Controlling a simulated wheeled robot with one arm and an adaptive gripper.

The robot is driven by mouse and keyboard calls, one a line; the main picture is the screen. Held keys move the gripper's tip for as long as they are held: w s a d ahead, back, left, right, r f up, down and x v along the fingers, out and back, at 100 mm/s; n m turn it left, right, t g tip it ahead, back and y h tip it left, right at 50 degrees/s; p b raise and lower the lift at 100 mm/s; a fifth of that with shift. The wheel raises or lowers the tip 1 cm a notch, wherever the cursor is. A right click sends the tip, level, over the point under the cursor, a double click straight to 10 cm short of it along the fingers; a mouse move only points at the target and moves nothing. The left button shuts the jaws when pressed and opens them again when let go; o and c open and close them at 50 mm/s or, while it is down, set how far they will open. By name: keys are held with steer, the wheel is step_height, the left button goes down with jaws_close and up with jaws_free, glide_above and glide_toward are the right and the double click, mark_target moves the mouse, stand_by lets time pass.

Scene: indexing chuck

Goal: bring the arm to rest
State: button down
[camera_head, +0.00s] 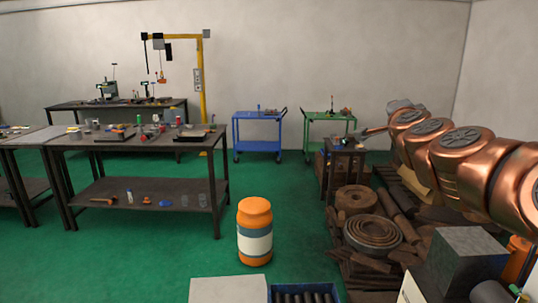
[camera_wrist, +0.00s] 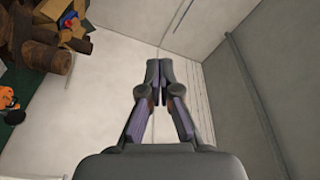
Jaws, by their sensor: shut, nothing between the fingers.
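My copper-coloured arm reaches in from the right edge of the head view, its joints raised above the clutter on the right. My gripper (camera_head: 367,133) shows small and dark at the arm's far end, near a small dark stand; its fingers are hard to make out there. In the wrist view my gripper (camera_wrist: 159,66) points away from the camera with its two fingertips together and nothing between them. Behind the fingers is a bare pale wall.
A dark workbench (camera_head: 150,190) with tools stands at left. An orange drum (camera_head: 255,245) stands on the green floor. Blue (camera_head: 258,133) and green (camera_head: 328,117) carts stand at the back wall. Coils (camera_head: 372,232) and timber lie below my arm.

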steer(key=s+a+f+n+g+y, duration=0.1)
steer(key=a+f+n+y, duration=0.3)
steer(key=a, duration=0.3)
steer(key=s+a+f+n+g+y, duration=0.1)
steer(key=s+a+f+n+y, duration=0.2)
steer(key=a, duration=0.5)
steer(key=s+a+f+n+g+y, duration=0.3)
steer(key=s+a+f+n+g, duration=0.45)
steer(key=f, duration=0.65)
steer(key=s+a+f+n+g+h, duration=0.1)
steer(key=s+f+g, duration=0.1)
steer(key=s+f, duration=0.55)
steer(key=s+f+n+g, duration=0.1)
steer(key=s+f+g, duration=0.3)
steer(key=s, duration=0.7)
steer(key=s+d+f+g+h, duration=0.1)
steer(key=s+d+f+g, duration=0.1)
steer(key=s, duration=0.5)
steer(key=s+d+f+g+h, duration=0.1)
steer(key=s+d+f+g, duration=0.1)
steer(key=s, duration=0.6)
steer(key=shift+s+d+f+h, duration=0.2)
steer(key=shift+d+f+h, duration=0.2)
steer(key=shift+d+f, duration=0.55)
steer(key=shift+d, duration=0.1)
